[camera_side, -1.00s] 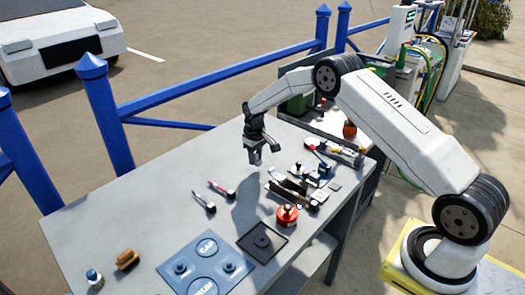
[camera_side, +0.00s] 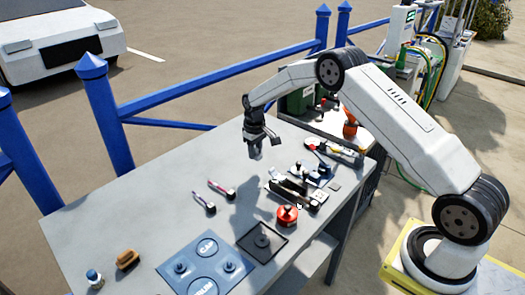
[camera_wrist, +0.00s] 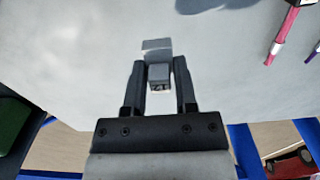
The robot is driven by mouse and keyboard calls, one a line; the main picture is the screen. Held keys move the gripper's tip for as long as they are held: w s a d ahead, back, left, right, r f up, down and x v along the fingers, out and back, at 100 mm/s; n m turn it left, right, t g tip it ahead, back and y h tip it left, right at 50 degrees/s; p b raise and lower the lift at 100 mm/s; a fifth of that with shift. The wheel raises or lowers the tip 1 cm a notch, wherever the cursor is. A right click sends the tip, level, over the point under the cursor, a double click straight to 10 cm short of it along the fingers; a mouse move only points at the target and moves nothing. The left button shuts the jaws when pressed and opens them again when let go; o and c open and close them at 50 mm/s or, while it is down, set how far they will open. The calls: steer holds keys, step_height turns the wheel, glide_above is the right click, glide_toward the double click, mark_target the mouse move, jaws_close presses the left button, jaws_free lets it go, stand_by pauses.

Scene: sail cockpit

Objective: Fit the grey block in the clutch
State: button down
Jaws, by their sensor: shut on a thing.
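My gripper (camera_side: 256,153) hangs above the grey bench, behind the tools and apart from the fittings. In the wrist view, my gripper (camera_wrist: 158,78) has its two dark fingers on either side of a small grey block (camera_wrist: 158,75) with dark marks on its near face; it is shut on the block. A lighter grey patch (camera_wrist: 157,46) shows just beyond the block; I cannot tell whether it is part of it. A black and silver fitting (camera_side: 292,188), which looks like the clutch, lies on the bench to the right and nearer the side camera. Its opening is too small to make out.
A red drum (camera_side: 287,215) stands by a black square tray (camera_side: 262,242). A blue marked mat (camera_side: 205,268), a brown brush (camera_side: 127,260) and a small bottle (camera_side: 94,279) lie nearer. Two slim tools (camera_side: 221,188) lie left of the fittings. The bench's left part is mostly clear.

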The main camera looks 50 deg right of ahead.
step_height(320, 180, up, 8)
steer(key=shift+r, duration=0.15)
steer(key=s+a, duration=0.2)
steer(key=s, duration=1.5)
steer(key=shift+w+f, duration=0.15)
steer(key=shift+f, duration=1.15)
steer(key=shift+w+f, duration=0.1)
steer(key=shift+f, duration=1.2)
steer(key=shift+f, duration=0.2)
steer(key=shift+f, duration=1.25)
steer(key=shift+f, duration=1)
steer(key=shift+r, duration=0.6)
steer(key=shift+f, duration=0.2)
